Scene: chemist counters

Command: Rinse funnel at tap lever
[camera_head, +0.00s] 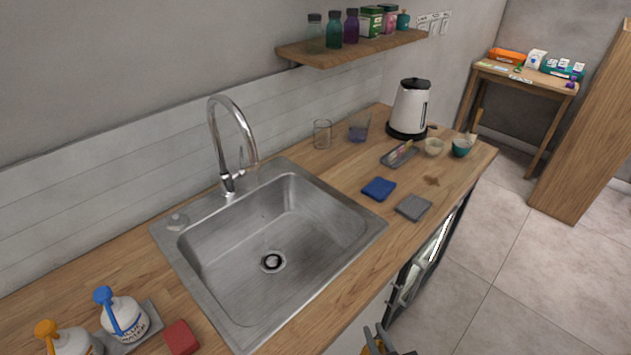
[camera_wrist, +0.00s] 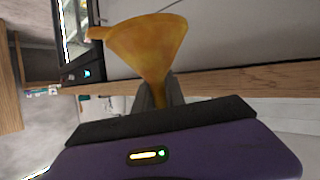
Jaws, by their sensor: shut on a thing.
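The yellow-orange funnel (camera_wrist: 148,42) fills the upper middle of the wrist view, with its wide mouth toward the top. My gripper (camera_wrist: 160,92) is shut on the funnel's narrow part. In the head view only a small bit of my gripper and the funnel shows at the bottom edge, below the counter's front edge. The chrome tap (camera_head: 231,103) arches over the back of the steel sink (camera_head: 322,205). No water stream shows. The sink basin is empty, with a dark drain (camera_head: 272,262).
Right of the sink lie a blue sponge (camera_head: 379,189) and a grey cloth (camera_head: 413,207). A glass beaker (camera_head: 322,134) and a white kettle (camera_head: 409,108) stand behind. Wash bottles (camera_head: 124,318) and a red block (camera_head: 181,338) are at front left. A bottle shelf (camera_head: 350,49) overhangs the back.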

